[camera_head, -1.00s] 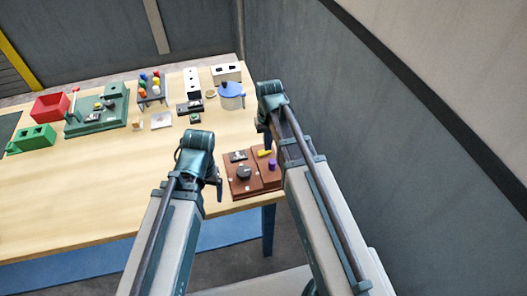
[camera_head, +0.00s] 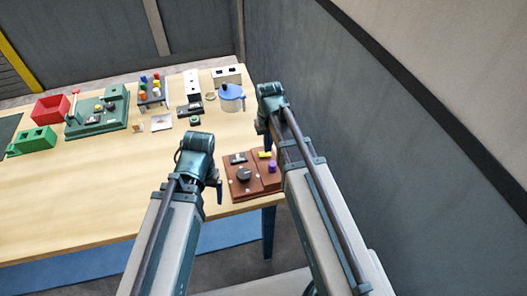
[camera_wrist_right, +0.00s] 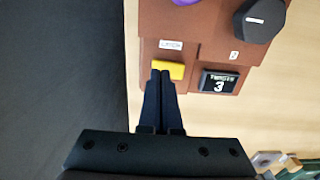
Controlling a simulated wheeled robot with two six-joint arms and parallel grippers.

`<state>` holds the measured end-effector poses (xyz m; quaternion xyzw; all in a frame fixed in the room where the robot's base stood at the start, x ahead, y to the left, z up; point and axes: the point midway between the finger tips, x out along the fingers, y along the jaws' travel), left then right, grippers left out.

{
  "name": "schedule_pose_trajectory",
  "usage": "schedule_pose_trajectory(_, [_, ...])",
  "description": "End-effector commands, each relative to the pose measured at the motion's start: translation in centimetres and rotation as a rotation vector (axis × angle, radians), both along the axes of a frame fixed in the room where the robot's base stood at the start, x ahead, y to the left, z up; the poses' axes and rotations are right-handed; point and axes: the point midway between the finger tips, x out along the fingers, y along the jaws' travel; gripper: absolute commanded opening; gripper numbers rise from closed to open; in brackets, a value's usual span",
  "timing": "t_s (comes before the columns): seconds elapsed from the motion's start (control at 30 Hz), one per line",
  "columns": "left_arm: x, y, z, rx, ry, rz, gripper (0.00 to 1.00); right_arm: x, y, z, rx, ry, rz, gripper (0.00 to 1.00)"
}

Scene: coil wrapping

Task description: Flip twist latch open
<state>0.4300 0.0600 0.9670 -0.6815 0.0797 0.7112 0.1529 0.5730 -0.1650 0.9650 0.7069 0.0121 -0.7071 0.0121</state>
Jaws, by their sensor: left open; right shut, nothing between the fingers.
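The brown board (camera_head: 240,190) lies at the table's right front corner. Its yellow latch (camera_wrist_right: 168,69) sits beside a label reading LATCH, and it also shows in the head view (camera_head: 265,155). My right gripper (camera_wrist_right: 161,75) is shut and empty, with its fingertips right at the latch's edge; I cannot tell whether they touch it. In the head view my right gripper (camera_head: 267,143) is over the board's far side. My left gripper (camera_head: 219,190) is open and empty, just left of the board.
The board also carries a black knob (camera_wrist_right: 258,20), a purple knob (camera_head: 272,167) and a small display (camera_wrist_right: 219,82) showing 3. The table's left front is clear.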

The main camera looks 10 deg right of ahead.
Motion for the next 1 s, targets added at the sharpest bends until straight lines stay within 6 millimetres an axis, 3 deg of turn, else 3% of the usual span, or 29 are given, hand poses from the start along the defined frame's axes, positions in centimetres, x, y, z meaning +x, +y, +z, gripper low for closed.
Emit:
schedule_pose_trajectory(0.7, [0.0, 0.0, 5.9, 0.0, 0.0, -0.002, 0.89, 0.0, 0.0, 5.9, 0.0, 0.0, 0.0, 0.0])
schedule_pose_trajectory(1.0, [0.0, 0.0, 5.9, 0.0, 0.0, -0.002, 0.89, 0.0, 0.0, 5.9, 0.0, 0.0, 0.0, 0.0])
